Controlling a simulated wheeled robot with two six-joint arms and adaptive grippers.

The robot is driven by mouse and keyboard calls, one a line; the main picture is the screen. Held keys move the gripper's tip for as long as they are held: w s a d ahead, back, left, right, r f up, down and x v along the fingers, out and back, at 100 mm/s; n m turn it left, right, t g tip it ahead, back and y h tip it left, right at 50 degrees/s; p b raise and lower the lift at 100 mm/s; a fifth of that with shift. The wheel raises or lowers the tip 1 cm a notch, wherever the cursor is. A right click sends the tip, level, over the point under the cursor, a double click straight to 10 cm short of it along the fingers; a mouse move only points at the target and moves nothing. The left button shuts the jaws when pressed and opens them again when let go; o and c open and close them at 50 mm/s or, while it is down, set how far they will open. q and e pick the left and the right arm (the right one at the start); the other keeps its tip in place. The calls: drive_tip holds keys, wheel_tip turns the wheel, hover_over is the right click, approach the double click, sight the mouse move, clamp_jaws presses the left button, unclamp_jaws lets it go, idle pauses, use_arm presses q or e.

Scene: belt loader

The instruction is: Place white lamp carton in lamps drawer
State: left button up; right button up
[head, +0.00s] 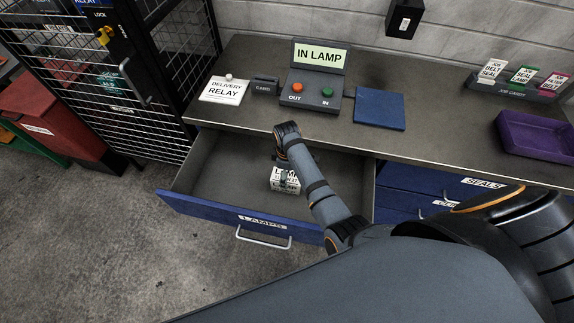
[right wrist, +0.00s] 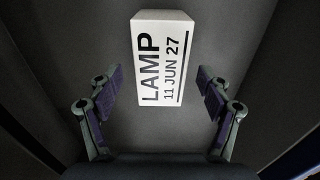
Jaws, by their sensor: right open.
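The white lamp carton (head: 284,180) is inside the open lamps drawer (head: 222,211) and appears to rest on its floor. In the right wrist view the carton (right wrist: 161,60), marked "LAMP 11 JUN 27", lies ahead of the fingers, roughly centred between them. My right gripper (head: 281,164) reaches down into the drawer at the carton, and part of the carton is hidden by it. In the right wrist view the right gripper (right wrist: 160,84) has its fingers wide apart, with none touching the carton. My left gripper is not in view.
The grey counter (head: 240,60) holds a "DELIVERY RELAY" card (head: 224,90), a control box (head: 312,92) reading "IN LAMP", a blue mat (head: 380,109) and a purple tray (head: 535,135). The seals drawer (head: 440,180) is at right. A wire cage (head: 150,80) stands left.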

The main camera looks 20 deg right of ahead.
wheel_tip(320, 180, up, 7)
drive_tip(key=shift+f, duration=0.1)
idle(0.5)
